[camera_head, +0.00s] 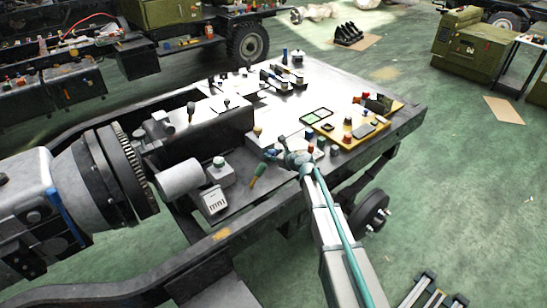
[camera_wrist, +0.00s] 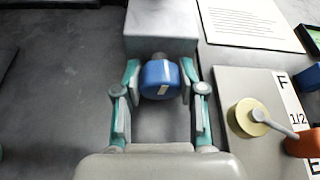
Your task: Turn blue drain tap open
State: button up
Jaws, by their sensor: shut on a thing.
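A blue tap (camera_wrist: 160,80) with a small white mark on its face sits on the front of a grey block (camera_wrist: 161,28) in the wrist view. My gripper (camera_wrist: 160,84) has its two teal-and-grey fingers on either side of the blue tap, shut on it. In the head view my gripper (camera_head: 276,155) is at the middle of the grey bench top, left of the yellow panel. The blue tap is too small and covered there to tell clearly.
Right of my gripper, a panel with a yellow knob (camera_wrist: 252,117) and an orange part (camera_wrist: 303,146) stands close. A yellow board (camera_head: 372,132) with several coloured knobs lies to the right in the head view. A grey cylinder (camera_head: 180,178) lies at the left.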

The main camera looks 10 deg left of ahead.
jog(key=shift+n+b, duration=0.35)
jog(key=shift+n, duration=0.05)
jog(key=shift+t+h, duration=0.3)
jog(key=o, duration=1.1)
jog(key=shift+o, duration=0.2)
jog(key=v, duration=1)
jog(key=shift+s+d+r, duration=0.15)
jog(key=shift+s, duration=0.2)
jog(key=shift+s+d+r, duration=0.2)
jog(key=shift+s+d, duration=0.2)
jog(key=shift+s, duration=0.05)
